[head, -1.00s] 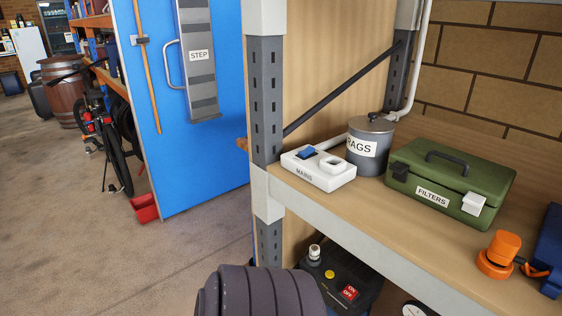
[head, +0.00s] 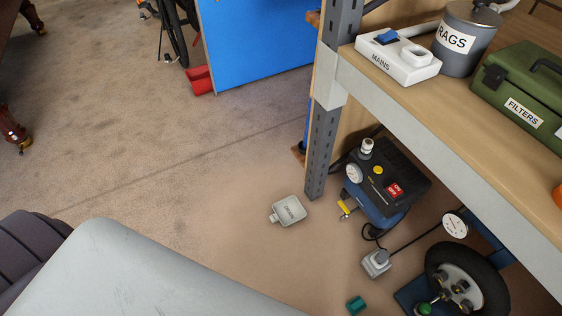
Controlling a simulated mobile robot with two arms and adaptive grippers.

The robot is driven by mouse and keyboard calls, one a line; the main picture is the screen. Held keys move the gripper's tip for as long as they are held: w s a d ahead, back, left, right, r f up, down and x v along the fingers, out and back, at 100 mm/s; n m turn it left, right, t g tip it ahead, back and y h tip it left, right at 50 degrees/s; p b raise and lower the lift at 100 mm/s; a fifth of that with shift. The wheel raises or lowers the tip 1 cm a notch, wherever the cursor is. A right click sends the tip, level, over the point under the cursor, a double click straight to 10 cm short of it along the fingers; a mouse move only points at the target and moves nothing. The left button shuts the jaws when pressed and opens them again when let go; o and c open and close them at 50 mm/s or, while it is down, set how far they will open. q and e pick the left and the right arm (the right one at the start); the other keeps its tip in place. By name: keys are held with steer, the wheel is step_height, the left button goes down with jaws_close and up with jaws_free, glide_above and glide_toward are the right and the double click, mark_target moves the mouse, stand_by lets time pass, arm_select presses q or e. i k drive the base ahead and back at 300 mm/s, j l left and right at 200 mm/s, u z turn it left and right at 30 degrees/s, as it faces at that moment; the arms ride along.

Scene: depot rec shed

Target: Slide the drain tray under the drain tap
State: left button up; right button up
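The drain tray (head: 288,211) is a small, light grey, shallow tray with a short handle tab at its left. It lies flat on the floor, just left of the compressor and in front of the shelf post; the lettering on it is too small to read. The drain tap (head: 345,207) looks to be the small yellow lever low on the left side of the dark blue and black compressor (head: 388,180). The tray is to the left of the tap, apart from it, not beneath it. Neither of my grippers is in view; parts of my arm fill the lower left.
A grey shelf post (head: 321,150) stands behind the tray. The shelf (head: 440,125) overhangs the compressor, with a MAINS socket block (head: 397,57). A plug (head: 376,262), a teal block (head: 356,305) and a wheel (head: 467,280) are at the lower right. Floor left of the tray is clear.

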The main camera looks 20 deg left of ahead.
mark_target(289, 211)
steer(key=u, duration=0.65)
steer(key=z, duration=0.3)
steer(key=i+j+z, duration=0.1)
steer(key=z, duration=0.3)
steer(key=j+z, duration=0.35)
steer(key=i+j+z, duration=0.1)
steer(key=j+z, duration=0.3)
steer(key=l, duration=0.1)
